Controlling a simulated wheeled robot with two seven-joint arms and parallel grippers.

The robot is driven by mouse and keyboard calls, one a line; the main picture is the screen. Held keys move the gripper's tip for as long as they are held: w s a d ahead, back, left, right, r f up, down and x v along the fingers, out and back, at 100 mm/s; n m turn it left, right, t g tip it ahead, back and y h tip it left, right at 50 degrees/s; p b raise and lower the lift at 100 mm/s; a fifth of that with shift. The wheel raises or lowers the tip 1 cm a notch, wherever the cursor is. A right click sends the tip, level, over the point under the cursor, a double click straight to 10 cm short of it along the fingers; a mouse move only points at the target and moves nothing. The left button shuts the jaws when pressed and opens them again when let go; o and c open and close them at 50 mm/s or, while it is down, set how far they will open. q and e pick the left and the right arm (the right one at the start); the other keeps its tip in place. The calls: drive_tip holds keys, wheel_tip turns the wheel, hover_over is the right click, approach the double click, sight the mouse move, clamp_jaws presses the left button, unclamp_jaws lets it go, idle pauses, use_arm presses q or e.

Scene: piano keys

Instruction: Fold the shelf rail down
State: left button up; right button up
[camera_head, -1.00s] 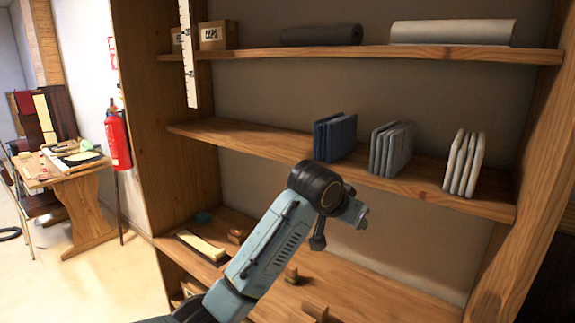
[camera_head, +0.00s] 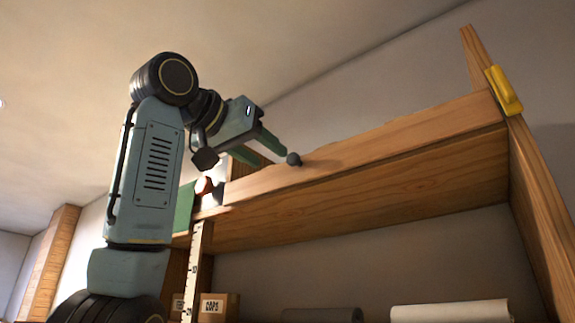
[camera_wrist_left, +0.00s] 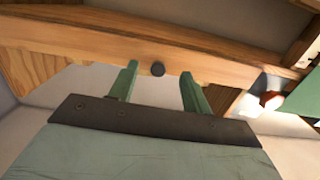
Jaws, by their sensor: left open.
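The shelf rail (camera_head: 400,137) is a long wooden board along the front of the top shelf, high up. My right gripper is not in view.
A yellow block (camera_head: 505,90) is on the right post at the rail's end. A red knob-like part (camera_head: 204,186) and a green panel (camera_head: 184,207) are at the left end. A ruler (camera_head: 196,270) hangs below. Boxes (camera_head: 218,306) and a white roll (camera_head: 450,311) lie lower.

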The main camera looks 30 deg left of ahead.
sight(291, 158)
use_arm(q)
drive_tip(key=s+r, duration=0.3)
drive_tip(key=s, duration=0.2)
drive_tip(key=shift+t, duration=0.3)
drive_tip(key=w+p, duration=0.4)
drive_tip(key=w, duration=0.9)
drive_tip(key=shift+w+d+r+p, duration=0.1)
drive_tip(key=shift+w+d+p, duration=0.05)
drive_tip(key=shift+w+p, duration=0.2)
drive_tip(key=shift+s, duration=0.1)
